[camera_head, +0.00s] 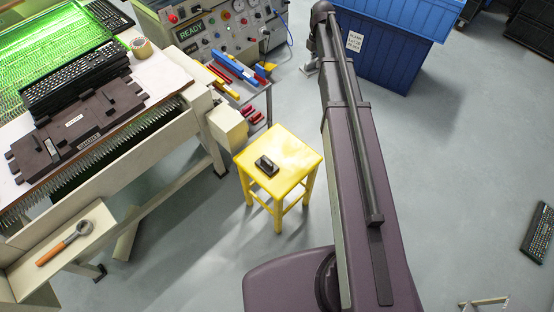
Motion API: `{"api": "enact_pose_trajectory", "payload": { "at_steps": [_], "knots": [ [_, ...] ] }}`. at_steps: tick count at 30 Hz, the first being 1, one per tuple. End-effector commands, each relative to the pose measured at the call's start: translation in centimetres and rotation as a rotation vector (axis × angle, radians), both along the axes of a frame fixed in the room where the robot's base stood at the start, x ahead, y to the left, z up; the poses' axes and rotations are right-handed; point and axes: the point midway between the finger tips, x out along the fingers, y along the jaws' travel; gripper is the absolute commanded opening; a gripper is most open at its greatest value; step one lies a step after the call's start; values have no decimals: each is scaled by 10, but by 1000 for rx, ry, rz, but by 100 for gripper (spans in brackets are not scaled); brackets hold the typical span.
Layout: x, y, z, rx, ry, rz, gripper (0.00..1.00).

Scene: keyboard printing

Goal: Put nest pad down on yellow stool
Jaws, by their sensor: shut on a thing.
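The yellow stool (290,148) stands upright near the middle of the floor. A small dark block (266,166) with a raised, lighter top lies on its seat, left of the centre. I cannot tell whether this block is the nest pad. My arm reaches up the picture to the right of the stool. My gripper (309,68) shows only as a small grey end beside the far part of the arm, behind the stool and apart from it. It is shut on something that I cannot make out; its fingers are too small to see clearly.
The printing machine with a dark keyboard fixture (82,128) fills the left. A blue bin (378,52) is at the back right. The floor right of my arm is mostly clear, with a keyboard (540,238) at the edge.

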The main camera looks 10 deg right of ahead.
Motion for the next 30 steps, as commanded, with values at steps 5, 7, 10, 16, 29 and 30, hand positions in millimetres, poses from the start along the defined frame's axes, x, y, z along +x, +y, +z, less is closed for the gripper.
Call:
{"api": "enact_pose_trajectory", "payload": {
  "at_steps": [5, 7, 10, 16, 29, 30],
  "knots": [
    [-9, 9, -31, 0, 0, 19, 0],
    [-13, 13, -43, 0, 0, 29, 0],
    [-19, 20, -60, 0, 0, 42, 0],
    [-30, 32, -92, 0, 0, 69, 0],
    [-55, 57, -163, 0, 0, 128, 0],
    [-57, 60, -169, 0, 0, 134, 0]
  ]
}}
